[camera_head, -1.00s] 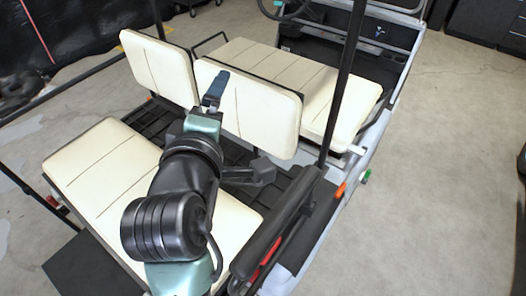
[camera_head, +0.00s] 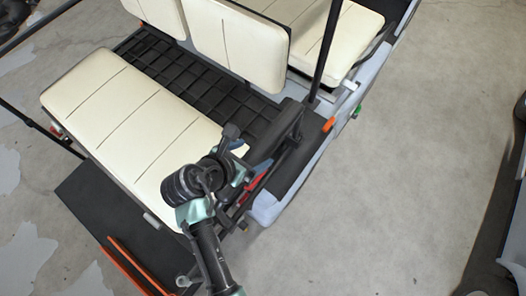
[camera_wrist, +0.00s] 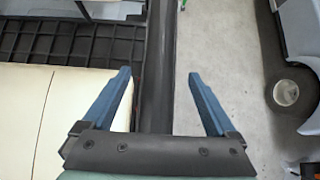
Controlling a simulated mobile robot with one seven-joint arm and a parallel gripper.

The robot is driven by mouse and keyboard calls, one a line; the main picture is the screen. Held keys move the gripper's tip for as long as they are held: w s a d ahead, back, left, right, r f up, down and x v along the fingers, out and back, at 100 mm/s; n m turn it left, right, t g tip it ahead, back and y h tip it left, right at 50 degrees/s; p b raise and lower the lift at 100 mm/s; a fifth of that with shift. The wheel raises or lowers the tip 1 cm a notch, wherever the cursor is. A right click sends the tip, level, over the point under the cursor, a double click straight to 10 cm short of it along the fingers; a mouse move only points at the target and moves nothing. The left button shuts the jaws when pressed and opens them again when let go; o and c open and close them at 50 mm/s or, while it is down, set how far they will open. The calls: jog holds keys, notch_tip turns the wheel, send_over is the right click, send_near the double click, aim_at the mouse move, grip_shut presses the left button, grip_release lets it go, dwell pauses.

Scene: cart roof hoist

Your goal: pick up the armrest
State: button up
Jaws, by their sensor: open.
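The armrest is a black padded bar at the right side of the cart's cream rear seat. In the head view the armrest (camera_head: 273,132) runs diagonally beside the seat's right end. In the wrist view the armrest (camera_wrist: 157,50) runs up the middle, between and beyond my fingers. My gripper (camera_wrist: 160,73) is open, with one blue finger on each side of the armrest's line and nothing held. In the head view my gripper (camera_head: 258,172) is at the armrest's near end, partly hidden by my arm. I cannot tell its exact height over the armrest.
The cream rear seat (camera_head: 120,110) lies left of the armrest. A black slatted floor (camera_head: 180,68) is behind it, with cream backrests (camera_head: 236,45) beyond. A dark post (camera_head: 327,50) rises near the armrest's far end. Open concrete floor (camera_head: 420,120) lies to the right.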

aim_at(262, 145)
jog(key=shift+w+r+p+x, duration=0.1)
jog(key=shift+x, duration=0.9)
jog(key=shift+w+r+p+x, duration=0.1)
jog(key=shift+r+p+x, duration=0.05)
jog(key=shift+x, duration=0.8)
jog(key=shift+w+r+p+x, duration=0.1)
jog(key=shift+x, duration=0.9)
jog(key=shift+d, duration=0.2)
grip_shut()
jog(key=shift+w+r, duration=0.1)
jog(key=shift+r, duration=0.05)
